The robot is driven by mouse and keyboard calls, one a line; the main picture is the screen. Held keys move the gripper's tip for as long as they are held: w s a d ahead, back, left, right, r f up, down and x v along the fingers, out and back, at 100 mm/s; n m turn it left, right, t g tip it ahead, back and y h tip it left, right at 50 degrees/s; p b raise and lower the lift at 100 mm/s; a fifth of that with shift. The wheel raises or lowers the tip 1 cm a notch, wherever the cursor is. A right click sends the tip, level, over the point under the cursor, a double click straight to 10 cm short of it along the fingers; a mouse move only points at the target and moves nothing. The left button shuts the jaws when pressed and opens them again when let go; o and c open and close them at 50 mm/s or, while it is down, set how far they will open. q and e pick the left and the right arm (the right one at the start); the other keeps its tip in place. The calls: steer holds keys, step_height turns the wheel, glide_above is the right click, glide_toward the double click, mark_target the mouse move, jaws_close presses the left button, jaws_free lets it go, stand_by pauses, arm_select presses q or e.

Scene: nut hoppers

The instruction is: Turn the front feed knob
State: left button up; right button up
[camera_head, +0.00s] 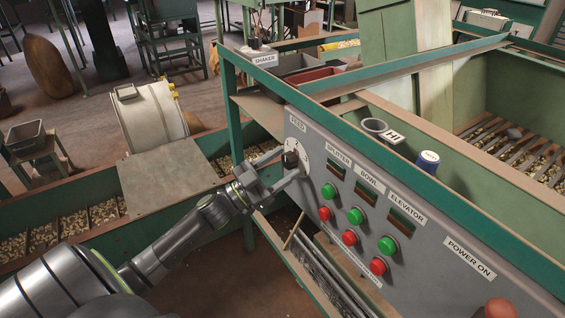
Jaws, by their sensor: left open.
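The feed knob (290,159) is a small dark knob on a pale round dial at the left end of the grey control panel (330,147), under the FEED label. My left gripper (287,165) comes in from the lower left. Its fingers are open, and their tips are at the knob, one on the upper left side and one below right. I cannot tell whether they touch it. The gripper and fingers hide part of the dial's lower left. My right gripper is not in view.
Right of the knob are green buttons (356,216) and red buttons (349,238). A red mushroom button (500,309) sits at the lower right. Troughs of nuts (45,236) lie at left.

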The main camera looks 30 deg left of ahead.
arm_select(q)
steer(key=shift+w+d+r, duration=0.1)
steer(key=shift+w, duration=0.1)
steer(key=c, duration=1)
steer(key=shift+m, duration=0.6)
steer(key=m+g+h, duration=0.1)
steer(key=m, duration=0.2)
steer(key=m+g+h, duration=0.1)
steer(key=m+g, duration=0.1)
steer(key=m, duration=0.2)
steer(key=shift+a+r+m+b, duration=0.1)
steer(key=shift+a+m+b, duration=0.1)
steer(key=shift+m+b, duration=0.1)
steer(key=m+g, duration=0.1)
steer(key=m, duration=0.2)
steer(key=m+g, duration=0.1)
steer(key=m, duration=0.2)
steer(key=shift+a+r+g+h, duration=0.1)
steer(key=shift+r+g+h, duration=0.05)
steer(key=shift+g+h, duration=0.2)
